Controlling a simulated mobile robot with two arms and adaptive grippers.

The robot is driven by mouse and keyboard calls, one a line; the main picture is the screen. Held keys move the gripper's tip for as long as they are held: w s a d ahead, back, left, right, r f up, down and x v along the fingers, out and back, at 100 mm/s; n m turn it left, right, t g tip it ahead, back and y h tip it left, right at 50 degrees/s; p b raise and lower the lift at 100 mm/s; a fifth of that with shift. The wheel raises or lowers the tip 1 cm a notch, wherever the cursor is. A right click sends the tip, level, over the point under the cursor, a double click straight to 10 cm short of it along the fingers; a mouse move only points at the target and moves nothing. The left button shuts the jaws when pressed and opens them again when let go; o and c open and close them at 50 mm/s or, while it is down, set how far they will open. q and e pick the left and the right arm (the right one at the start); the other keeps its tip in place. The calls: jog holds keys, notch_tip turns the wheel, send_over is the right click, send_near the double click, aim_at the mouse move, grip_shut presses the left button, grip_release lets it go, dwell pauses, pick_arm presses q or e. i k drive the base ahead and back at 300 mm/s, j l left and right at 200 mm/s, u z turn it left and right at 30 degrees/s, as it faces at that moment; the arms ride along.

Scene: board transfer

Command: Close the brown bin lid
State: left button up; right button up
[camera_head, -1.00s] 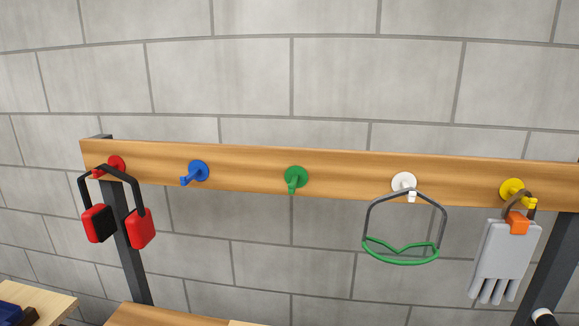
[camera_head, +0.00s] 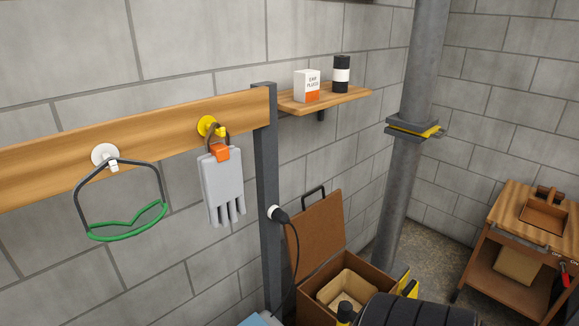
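The brown bin (camera_head: 376,280) stands on the floor against the wall, low in the head view. Its brown lid (camera_head: 316,238) is raised and leans back near the wall, with a black handle (camera_head: 313,198) at its top edge. A tan box-like piece (camera_head: 347,288) shows inside the open bin. Dark rounded shapes at the bottom edge cover the bin's front. Neither of my grippers can be made out in the view.
A wooden board with a grey glove (camera_head: 222,185) and green-rimmed glasses (camera_head: 127,233) hangs left of a dark post (camera_head: 268,200). A shelf (camera_head: 350,97) sits above the bin. A grey pipe (camera_head: 411,150) rises beside it. A wooden cart (camera_head: 510,226) stands right.

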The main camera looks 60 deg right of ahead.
aim_at(320, 226)
jog(key=z, duration=1.4)
